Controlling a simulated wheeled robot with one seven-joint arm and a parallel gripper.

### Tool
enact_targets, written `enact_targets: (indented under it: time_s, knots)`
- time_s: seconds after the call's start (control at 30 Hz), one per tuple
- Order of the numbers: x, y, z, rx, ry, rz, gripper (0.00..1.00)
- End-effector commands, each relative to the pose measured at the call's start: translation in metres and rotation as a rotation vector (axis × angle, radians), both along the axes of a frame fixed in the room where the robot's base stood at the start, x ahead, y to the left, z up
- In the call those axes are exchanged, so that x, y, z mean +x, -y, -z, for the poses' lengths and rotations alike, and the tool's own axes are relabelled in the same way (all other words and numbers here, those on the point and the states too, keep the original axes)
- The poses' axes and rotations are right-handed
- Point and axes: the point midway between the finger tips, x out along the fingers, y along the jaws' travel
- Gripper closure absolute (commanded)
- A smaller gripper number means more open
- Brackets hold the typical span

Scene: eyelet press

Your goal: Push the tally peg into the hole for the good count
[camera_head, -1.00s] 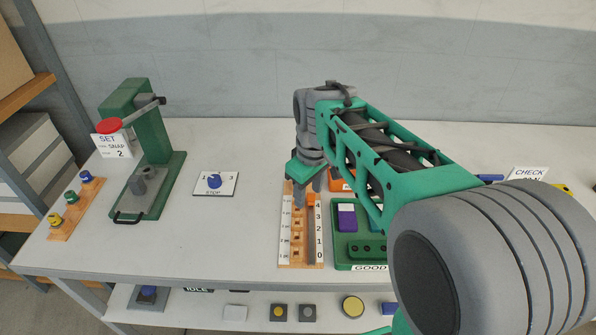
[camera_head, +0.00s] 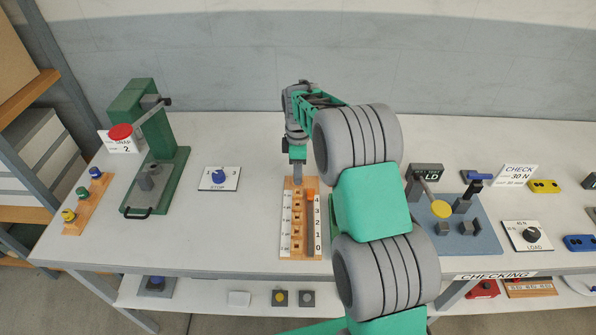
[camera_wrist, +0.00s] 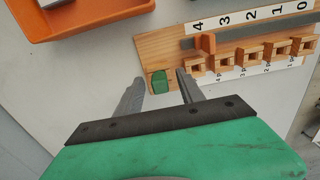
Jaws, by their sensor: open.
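The wooden tally board (camera_head: 299,246) lies on the table, with a number strip from 4 to 0 and a row of wooden blocks along it. It also shows in the wrist view (camera_wrist: 146,45). An orange piece (camera_wrist: 207,43) stands at the groove near the 4; it also shows in the head view (camera_head: 311,194). A green square piece (camera_wrist: 160,82) sits at the board's end; I cannot tell which piece is the peg. My gripper (camera_wrist: 160,80) is open, its fingertips appearing either side of the green piece. It points down at the board's far end (camera_head: 297,181).
An orange tray (camera_wrist: 85,20) lies beside the board. A blue checking fixture (camera_head: 470,238) is at right. My arm covers the tray area right of the board.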

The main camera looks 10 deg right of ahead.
Motion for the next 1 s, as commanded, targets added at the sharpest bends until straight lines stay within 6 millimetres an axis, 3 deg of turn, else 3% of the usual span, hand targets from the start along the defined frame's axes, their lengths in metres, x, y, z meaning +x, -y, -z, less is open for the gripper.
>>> enact_targets:
  time_s: [0.17, 0.7, 1.0]
  knots:
    - [0.0003, -0.0001, 0.0003, -0.001, 0.002, 0.000, 0.55]
    - [0.0003, -0.0001, -0.0001, -0.001, 0.002, 0.001, 0.99]
    - [0.0004, -0.0001, -0.0003, -0.001, 0.002, 0.001, 1.00]
